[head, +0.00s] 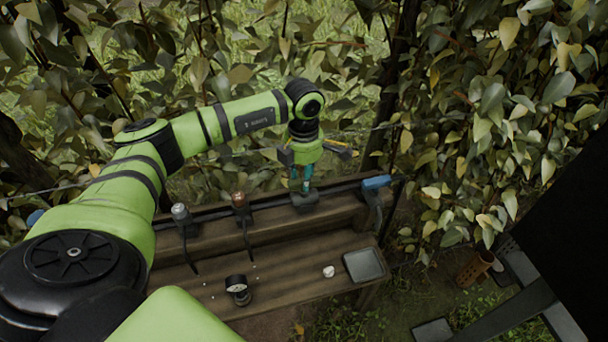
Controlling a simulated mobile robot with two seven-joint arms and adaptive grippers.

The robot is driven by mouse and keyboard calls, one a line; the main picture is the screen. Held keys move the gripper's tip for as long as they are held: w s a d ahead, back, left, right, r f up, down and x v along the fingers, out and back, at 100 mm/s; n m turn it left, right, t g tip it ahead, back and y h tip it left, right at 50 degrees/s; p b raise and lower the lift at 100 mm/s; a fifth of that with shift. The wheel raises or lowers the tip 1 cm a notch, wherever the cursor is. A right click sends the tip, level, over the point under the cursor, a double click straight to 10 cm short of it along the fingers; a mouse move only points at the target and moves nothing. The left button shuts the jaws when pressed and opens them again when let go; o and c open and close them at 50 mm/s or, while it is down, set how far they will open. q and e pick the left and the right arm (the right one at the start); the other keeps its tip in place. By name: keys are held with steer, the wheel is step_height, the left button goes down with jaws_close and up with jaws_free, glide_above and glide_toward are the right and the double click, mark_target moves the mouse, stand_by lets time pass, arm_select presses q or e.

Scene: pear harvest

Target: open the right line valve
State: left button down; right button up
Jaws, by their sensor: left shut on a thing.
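A dark pipe (268,203) runs along the back of the wooden bench. The blue lever (377,182) of a valve is at the pipe's right end, and another blue part (36,216) shows at the far left. My left gripper (304,187) points down with its teal fingers over a dark block (305,203) on the pipe, left of the right blue lever and apart from it. It is shut on a fitting at the top of this block; the fingers hide most of the fitting. My right gripper is not in view.
A silver-topped fitting (180,212) and a copper-topped fitting (240,199) stand left of my gripper. A round gauge (237,284), a small white object (328,271) and a grey tray (363,265) sit on the bench (285,290). Leafy branches crowd behind; a post rises behind the right lever.

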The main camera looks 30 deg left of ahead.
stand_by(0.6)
arm_select(q)
steer(key=c, duration=0.9)
jaws_free()
step_height(320, 180, up, 12)
steer(key=shift+d, duration=0.1)
